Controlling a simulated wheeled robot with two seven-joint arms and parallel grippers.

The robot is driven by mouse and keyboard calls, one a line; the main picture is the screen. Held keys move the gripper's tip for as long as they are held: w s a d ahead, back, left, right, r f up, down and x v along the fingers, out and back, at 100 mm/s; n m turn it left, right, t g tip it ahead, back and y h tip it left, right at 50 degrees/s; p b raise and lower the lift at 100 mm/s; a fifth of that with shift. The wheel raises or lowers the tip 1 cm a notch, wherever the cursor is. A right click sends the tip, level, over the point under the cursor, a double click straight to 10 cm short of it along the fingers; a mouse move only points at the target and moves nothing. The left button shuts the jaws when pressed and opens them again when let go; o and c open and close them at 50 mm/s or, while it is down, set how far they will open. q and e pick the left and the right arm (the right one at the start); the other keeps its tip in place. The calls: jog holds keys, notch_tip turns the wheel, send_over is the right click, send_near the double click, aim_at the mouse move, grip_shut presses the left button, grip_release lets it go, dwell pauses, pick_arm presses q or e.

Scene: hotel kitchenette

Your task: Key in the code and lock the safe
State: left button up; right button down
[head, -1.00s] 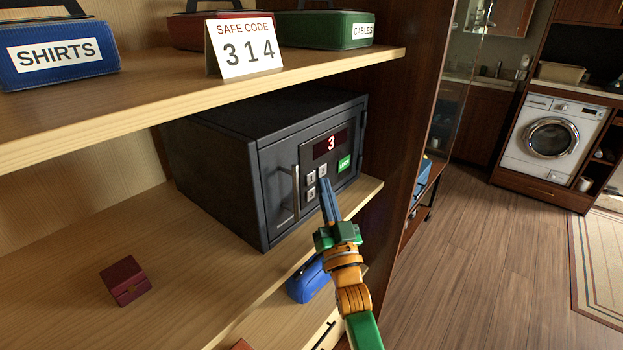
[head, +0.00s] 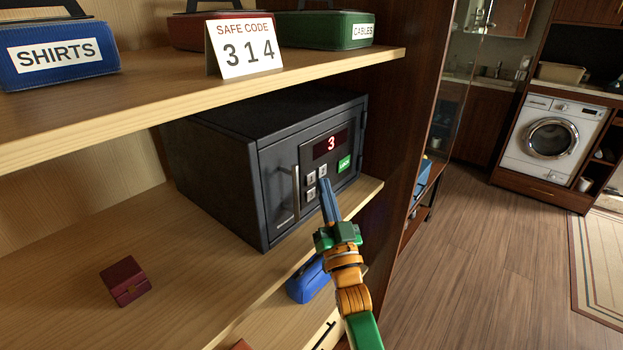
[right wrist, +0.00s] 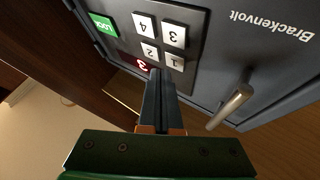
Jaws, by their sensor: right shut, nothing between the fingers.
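The dark grey safe (head: 215,160) stands on the middle shelf with its door shut. Its red display (head: 331,143) reads 3. Below it are white number keys (head: 311,177) and a green LOCK button (head: 344,163). The right wrist view shows keys 1, 2, 3 and 4 (right wrist: 146,24) upside down, with the LOCK button (right wrist: 103,25) too. My right gripper (head: 326,181) is shut and empty, its tips in front of the keypad, hiding the 4 key in the head view. In the right wrist view the tips (right wrist: 158,72) appear near keys 1 and 2; contact is not visible. My left gripper is out of view.
A card (head: 245,45) on the upper shelf reads SAFE CODE 314, among blue, red and green cases. The safe's bar handle (head: 296,192) is left of the keypad. A dark red box (head: 125,281) lies on the safe's shelf. A blue case (head: 305,284) sits below.

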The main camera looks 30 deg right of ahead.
jog(key=shift+w, duration=0.15)
dwell(0.4)
jog(key=shift+w+a, duration=0.2)
jog(key=shift+w, duration=0.05)
jog(key=shift+w+a+b, duration=0.1)
jog(key=shift+w+b, duration=0.2)
jog(key=shift+b, duration=0.05)
dwell(0.6)
jog(key=shift+s, duration=0.1)
jog(key=shift+s+d+p, duration=0.3)
jog(key=shift+s+p, duration=0.15)
jog(key=shift+s, duration=0.15)
